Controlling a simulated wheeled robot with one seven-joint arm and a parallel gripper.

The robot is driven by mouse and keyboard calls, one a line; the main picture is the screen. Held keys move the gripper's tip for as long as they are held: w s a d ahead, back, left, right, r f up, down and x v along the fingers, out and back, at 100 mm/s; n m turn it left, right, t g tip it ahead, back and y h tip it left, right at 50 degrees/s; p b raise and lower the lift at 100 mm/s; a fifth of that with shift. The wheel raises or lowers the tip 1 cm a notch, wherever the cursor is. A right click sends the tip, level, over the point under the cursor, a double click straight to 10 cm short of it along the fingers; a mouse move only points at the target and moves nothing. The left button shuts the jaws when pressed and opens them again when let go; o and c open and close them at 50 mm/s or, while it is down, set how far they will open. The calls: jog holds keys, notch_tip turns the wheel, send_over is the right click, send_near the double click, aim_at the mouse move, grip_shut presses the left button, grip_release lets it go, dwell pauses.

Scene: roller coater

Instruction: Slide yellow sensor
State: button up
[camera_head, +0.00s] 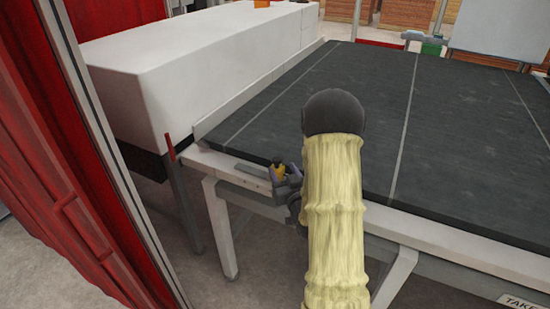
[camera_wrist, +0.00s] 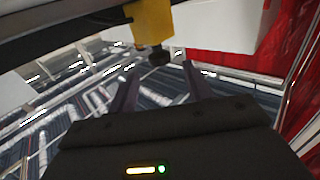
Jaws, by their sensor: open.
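The yellow sensor (camera_head: 279,173) is a small block at the near left edge of the dark table, beside a grey bracket (camera_head: 252,171). In the wrist view the yellow sensor (camera_wrist: 152,20) hangs at the top centre, with a dark round knob (camera_wrist: 159,57) at its lower end. My gripper (camera_wrist: 159,65) is open, its two dark fingers apart, with the knob in line with the gap between their tips. I cannot tell whether anything touches. In the head view my gripper is mostly hidden by my cream-sleeved arm.
The dark roller table (camera_head: 360,110) has a pale frame and legs. A long white housing (camera_head: 190,70) runs along its left side. A red curtain (camera_head: 50,170) hangs at the left. Floor space is open below the table's near edge.

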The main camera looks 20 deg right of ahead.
aim_at(275, 157)
jog(key=w, duration=0.2)
jog(key=w+p, duration=0.1)
jog(key=w, duration=0.2)
jog(key=w+d, duration=0.1)
jog(key=w, duration=0.2)
jog(key=shift+w, duration=0.1)
grip_shut()
